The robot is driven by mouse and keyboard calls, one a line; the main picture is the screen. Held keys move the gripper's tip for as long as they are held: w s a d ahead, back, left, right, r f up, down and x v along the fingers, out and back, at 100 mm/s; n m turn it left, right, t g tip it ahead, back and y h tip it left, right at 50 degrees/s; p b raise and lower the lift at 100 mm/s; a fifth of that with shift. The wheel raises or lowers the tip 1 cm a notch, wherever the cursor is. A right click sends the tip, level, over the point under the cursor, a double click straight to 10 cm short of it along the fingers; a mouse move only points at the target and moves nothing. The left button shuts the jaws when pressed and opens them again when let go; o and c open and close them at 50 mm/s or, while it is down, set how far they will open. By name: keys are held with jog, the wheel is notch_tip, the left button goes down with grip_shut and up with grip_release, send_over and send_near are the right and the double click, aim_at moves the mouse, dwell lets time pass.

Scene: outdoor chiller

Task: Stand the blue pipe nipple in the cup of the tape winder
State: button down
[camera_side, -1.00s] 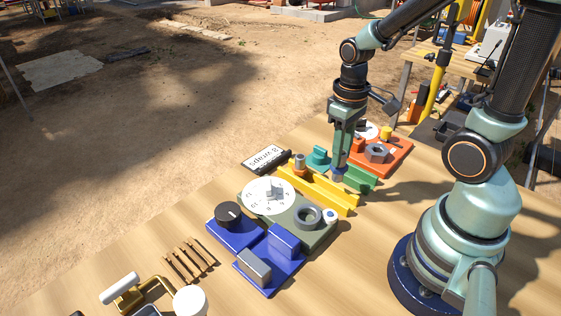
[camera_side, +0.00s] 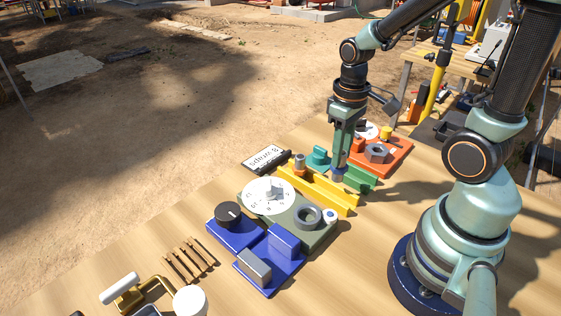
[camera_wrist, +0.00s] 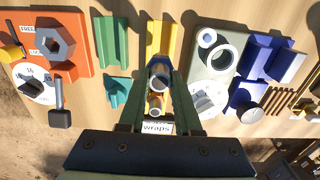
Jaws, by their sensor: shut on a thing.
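My gripper (camera_wrist: 158,82) is shut on a short grey-blue pipe nipple (camera_wrist: 158,76); its open end shows between the fingers in the wrist view. In the side view the gripper (camera_side: 338,172) points down, with the nipple's end at its tips, near the yellow channel and green block. I cannot tell whether the nipple touches them. The tape winder (camera_side: 322,236) looks to be the olive base with a white numbered dial (camera_side: 268,196) and a grey round cup (camera_side: 307,217). The cup (camera_wrist: 222,57) looks empty, apart from the gripper.
A yellow channel (camera_side: 318,190) lies between gripper and winder, with a second, coppery nipple (camera_side: 299,164) at its far end. A green block (camera_side: 360,179) and orange fixture (camera_side: 388,160) stand to the right. Blue blocks (camera_side: 270,262) adjoin the winder. A sign (camera_side: 266,158) stands behind.

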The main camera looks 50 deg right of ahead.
jog(key=shift+a, duration=0.1)
jog(key=a+r+n, duration=0.6)
jog(key=a, duration=0.5)
jog(key=shift+s+a, duration=0.15)
jog(key=shift+s, duration=0.1)
jog(key=shift+f, duration=2.45)
jog(key=shift+f, duration=0.25)
jog(key=shift+f, duration=1.25)
jog(key=shift+f, duration=0.95)
